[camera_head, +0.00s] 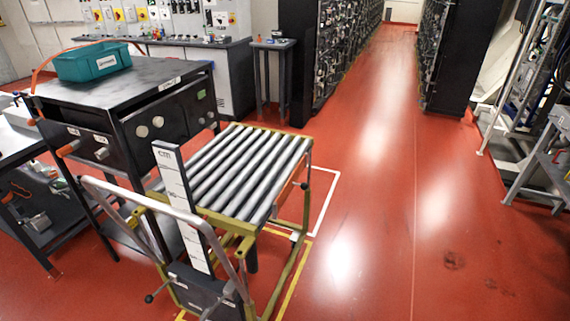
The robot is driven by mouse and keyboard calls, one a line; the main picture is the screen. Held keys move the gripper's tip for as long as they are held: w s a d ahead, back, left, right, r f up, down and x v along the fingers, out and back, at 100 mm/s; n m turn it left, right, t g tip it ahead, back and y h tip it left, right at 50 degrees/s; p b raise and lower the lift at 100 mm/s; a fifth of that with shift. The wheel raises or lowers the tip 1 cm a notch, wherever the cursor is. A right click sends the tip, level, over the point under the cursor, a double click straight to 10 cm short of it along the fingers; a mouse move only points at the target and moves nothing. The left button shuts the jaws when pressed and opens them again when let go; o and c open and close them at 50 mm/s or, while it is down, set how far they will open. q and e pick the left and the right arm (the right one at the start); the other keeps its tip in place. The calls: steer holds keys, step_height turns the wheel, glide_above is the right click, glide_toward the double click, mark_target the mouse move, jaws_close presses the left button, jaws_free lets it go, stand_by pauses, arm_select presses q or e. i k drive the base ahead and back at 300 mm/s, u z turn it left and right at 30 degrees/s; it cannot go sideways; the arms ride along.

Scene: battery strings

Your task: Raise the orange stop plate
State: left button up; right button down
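A cart with a roller top (235,172) stands on the floor at the middle of the view, with an olive-yellow frame and a pale tubular push handle (150,203) at its near end. An upright post with a white labelled face (185,205) stands at the near left end and hides part of the rollers. Neither of my grippers is in view.
A dark workbench (130,85) with a teal bin (92,62) stands left of the cart, close to its rollers. Dark racks (330,45) line the aisle behind. The red floor (400,200) right of the cart is clear. A metal frame (535,170) stands at the far right.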

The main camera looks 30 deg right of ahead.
mark_target(281, 198)
steer(key=z, duration=0.1)
steer(key=k, duration=0.6)
steer(key=z, duration=0.9)
steer(key=i, duration=1.55)
steer(key=u, duration=0.6)
steer(key=i, duration=0.3)
steer(key=u, duration=0.35)
